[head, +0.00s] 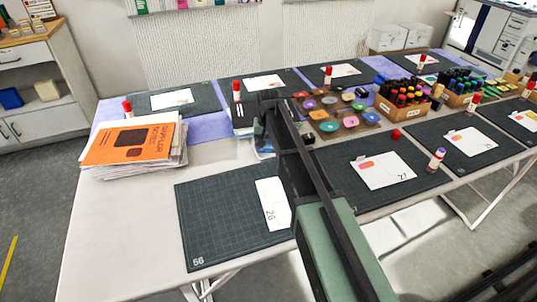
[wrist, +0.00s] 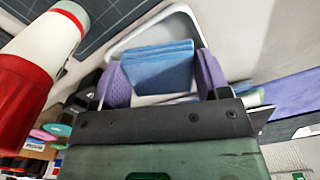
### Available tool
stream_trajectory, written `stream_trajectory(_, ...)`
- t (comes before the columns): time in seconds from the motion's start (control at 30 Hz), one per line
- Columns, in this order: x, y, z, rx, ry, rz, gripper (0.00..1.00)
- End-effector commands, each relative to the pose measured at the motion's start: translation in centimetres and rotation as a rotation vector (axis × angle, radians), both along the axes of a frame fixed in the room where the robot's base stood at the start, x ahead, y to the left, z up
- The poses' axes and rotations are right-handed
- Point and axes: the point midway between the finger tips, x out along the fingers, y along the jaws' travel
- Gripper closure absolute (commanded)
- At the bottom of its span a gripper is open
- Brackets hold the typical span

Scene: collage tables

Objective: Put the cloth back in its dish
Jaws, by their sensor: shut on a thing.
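The blue folded cloth (wrist: 158,68) is pinched between the two purple fingertips of my gripper (wrist: 157,78) in the wrist view. The white dish (wrist: 122,42), a shallow tray with rounded corners, lies behind the cloth, its rim showing around the far side. The cloth lines up with the inside of the dish; I cannot tell whether it touches the bottom. In the head view my arm hides most of this spot; a little of the pale dish (head: 243,152) and of the blue cloth (head: 264,152) shows left of the arm.
A red-and-white glue stick (wrist: 35,60) stands close beside my gripper in the wrist view. Cutting mats (head: 225,215) cover much of the table.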

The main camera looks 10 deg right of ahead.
Motion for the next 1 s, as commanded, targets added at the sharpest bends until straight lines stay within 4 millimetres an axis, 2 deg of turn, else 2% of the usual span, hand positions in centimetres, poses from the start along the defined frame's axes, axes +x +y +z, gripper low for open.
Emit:
stream_trajectory(0.03,0.0,0.0,-1.3,0.0,0.0,0.0,0.56)
stream_trajectory(0.23,0.0,0.0,-0.8,-0.001,0.0,0.0,0.57)
stream_trajectory(0.67,-0.1,0.0,-2.3,-0.003,0.003,0.001,0.56)
stream_trajectory(0.7,-0.2,0.0,-2.2,-0.003,0.003,0.001,0.29)
stream_trajectory(0.8,-0.3,-0.1,-2.2,-0.005,0.005,0.002,0.14)
stream_trajectory(0.83,-0.3,-0.1,-2.3,-0.006,0.006,0.002,0.11)
stream_trajectory(1.0,-0.4,-0.1,-1.5,-0.007,0.006,0.002,0.11)
